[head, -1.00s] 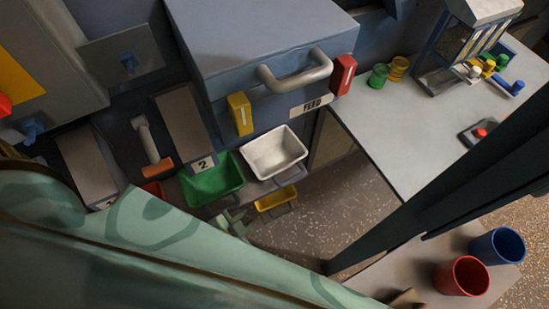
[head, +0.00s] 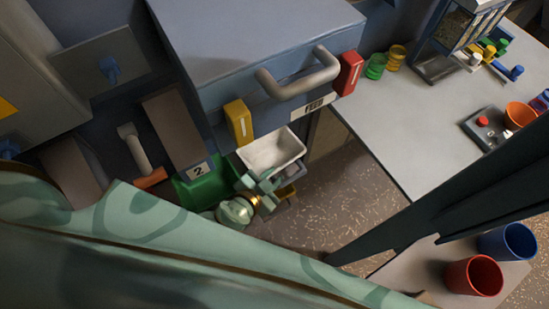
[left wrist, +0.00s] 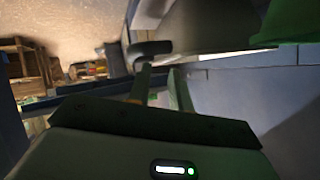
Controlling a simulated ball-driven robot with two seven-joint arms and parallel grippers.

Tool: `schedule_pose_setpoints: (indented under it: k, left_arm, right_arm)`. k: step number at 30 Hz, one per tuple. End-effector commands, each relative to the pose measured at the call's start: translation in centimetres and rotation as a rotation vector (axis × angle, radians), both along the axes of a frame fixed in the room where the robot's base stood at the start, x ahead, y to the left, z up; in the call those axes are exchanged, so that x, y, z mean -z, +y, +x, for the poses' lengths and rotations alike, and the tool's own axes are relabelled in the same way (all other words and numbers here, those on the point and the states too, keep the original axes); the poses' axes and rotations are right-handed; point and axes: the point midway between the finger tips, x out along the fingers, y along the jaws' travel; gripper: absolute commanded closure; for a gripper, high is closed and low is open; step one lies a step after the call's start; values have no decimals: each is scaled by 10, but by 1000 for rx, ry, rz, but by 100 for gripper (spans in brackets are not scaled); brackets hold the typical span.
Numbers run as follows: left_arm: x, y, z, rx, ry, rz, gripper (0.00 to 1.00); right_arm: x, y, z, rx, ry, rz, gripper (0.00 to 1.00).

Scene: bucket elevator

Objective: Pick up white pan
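The white pan (head: 272,150) is a rectangular tray under the blue-grey housing, below the FEED label, in the head view. My left gripper (head: 262,182) is at the pan's near edge, its fingers overlapping the front of the pan in the picture. In the left wrist view the two fingers (left wrist: 158,84) stand apart, with a dark rounded bar (left wrist: 150,48) just beyond their tips. I cannot tell whether they touch it. The gripper looks open, and the pan's handle is mostly hidden behind it. My right gripper is not in view.
A green pan (head: 200,187) sits left of the white pan, partly behind my left wrist. A grey counter (head: 400,130) stands to the right; the floor between is clear.

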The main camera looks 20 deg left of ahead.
Motion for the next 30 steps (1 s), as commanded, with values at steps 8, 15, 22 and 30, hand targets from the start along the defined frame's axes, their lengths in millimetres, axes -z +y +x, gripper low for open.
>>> schedule_pose_setpoints:
  k: [8, 15, 22, 30]
  left_arm:
    - [20, -2, 32, 1, -1, 4, 79]
    - [28, -6, 47, 0, 2, 0, 79]
    - [28, -6, 47, 0, 1, 0, 100]
    - [28, -6, 46, 1, 3, -1, 100]
  right_arm:
    - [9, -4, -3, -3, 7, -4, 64]
    - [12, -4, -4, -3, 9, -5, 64]
    - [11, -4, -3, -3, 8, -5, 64]
    - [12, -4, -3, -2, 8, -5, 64]
